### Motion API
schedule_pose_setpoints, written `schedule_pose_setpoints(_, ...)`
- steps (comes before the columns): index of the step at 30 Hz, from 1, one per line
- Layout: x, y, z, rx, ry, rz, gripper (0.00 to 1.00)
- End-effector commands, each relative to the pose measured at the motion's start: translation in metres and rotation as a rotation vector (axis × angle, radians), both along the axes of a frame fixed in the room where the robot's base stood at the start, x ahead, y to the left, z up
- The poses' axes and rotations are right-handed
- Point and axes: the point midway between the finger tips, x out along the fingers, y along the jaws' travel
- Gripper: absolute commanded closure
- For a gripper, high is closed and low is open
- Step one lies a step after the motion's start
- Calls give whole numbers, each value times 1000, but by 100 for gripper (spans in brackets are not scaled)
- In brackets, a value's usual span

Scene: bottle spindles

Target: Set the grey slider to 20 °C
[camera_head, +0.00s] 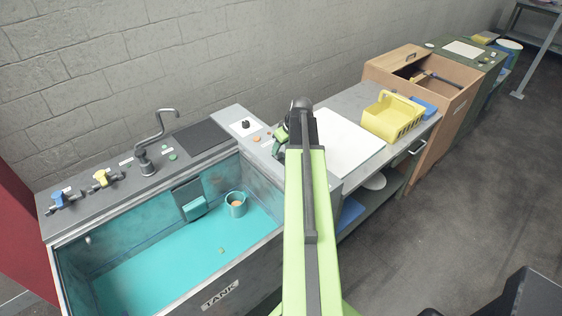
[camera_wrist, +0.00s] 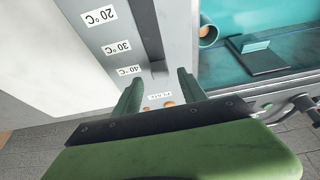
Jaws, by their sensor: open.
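A grey panel (camera_wrist: 178,25) in the wrist view carries white labels that read upside down: 20 °C (camera_wrist: 100,16), 30 °C (camera_wrist: 117,47) and 40 °C (camera_wrist: 128,70). A dark grey strip (camera_wrist: 148,40) runs along the panel beside the labels; I cannot tell whether it is the slot or part of the grey slider. My gripper (camera_wrist: 158,84) is open, its green fingers pointing at the panel near the 40 °C end, with nothing held between them. In the head view my gripper (camera_head: 281,140) is over the counter right of the tank, and my arm hides part of the panel.
The tank (camera_head: 150,262) with a teal cup (camera_head: 236,204) lies left of my arm. A black knob on a white plate (camera_head: 245,127) is close by. A white board (camera_head: 345,150), a yellow basket (camera_head: 393,117) and an open wooden cabinet (camera_head: 420,88) stand to the right.

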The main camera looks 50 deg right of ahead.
Motion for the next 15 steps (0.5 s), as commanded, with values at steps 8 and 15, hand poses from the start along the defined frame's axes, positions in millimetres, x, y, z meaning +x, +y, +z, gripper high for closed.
schedule_pose_setpoints(8, 14, -2, -37, 0, 0, -1, 51)
schedule_pose_setpoints(15, 14, -2, -34, 0, 1, -1, 54)
